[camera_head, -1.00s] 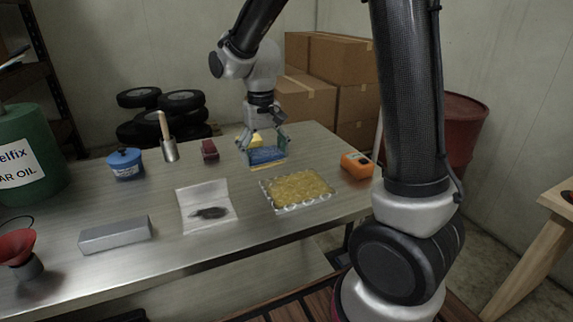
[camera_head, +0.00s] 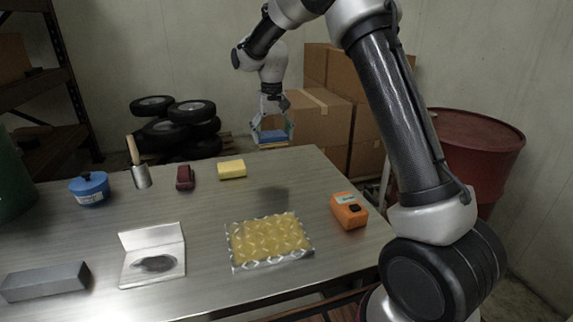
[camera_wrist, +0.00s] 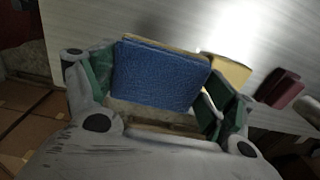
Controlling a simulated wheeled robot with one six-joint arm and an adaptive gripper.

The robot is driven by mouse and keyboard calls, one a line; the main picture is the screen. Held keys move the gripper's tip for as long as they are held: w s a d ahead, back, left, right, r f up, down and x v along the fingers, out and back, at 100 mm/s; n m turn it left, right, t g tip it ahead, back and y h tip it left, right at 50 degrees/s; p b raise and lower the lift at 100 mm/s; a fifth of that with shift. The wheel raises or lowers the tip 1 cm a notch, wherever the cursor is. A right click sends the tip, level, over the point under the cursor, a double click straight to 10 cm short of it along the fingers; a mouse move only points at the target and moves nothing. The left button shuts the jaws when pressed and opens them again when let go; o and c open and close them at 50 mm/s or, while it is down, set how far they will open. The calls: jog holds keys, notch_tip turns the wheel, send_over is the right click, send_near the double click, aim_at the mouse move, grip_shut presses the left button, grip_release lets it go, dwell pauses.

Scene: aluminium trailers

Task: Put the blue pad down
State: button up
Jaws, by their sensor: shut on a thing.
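The blue pad (camera_wrist: 158,75) is between the fingers of my gripper (camera_wrist: 160,95) in the wrist view, its blue face toward the camera and a yellowish layer along its far edge. In the head view my gripper (camera_head: 272,131) is shut on the blue pad (camera_head: 272,137) and holds it in the air above the far part of the metal table (camera_head: 205,215). A dark shadow lies on the tabletop below and in front of it.
A yellow sponge (camera_head: 232,169), a dark red block (camera_head: 185,177), a brush (camera_head: 138,165) and a blue pot (camera_head: 90,188) stand along the back.

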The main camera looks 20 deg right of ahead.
send_over(274, 170)
notch_tip(274, 170, down, 6)
jog(key=shift+w+d+r, duration=0.1)
jog(key=shift+r, duration=0.15)
jog(key=shift+f, duration=2.1)
jog(key=shift+f, duration=0.1)
jog(key=o, duration=0.9)
jog(key=shift+o, duration=0.2)
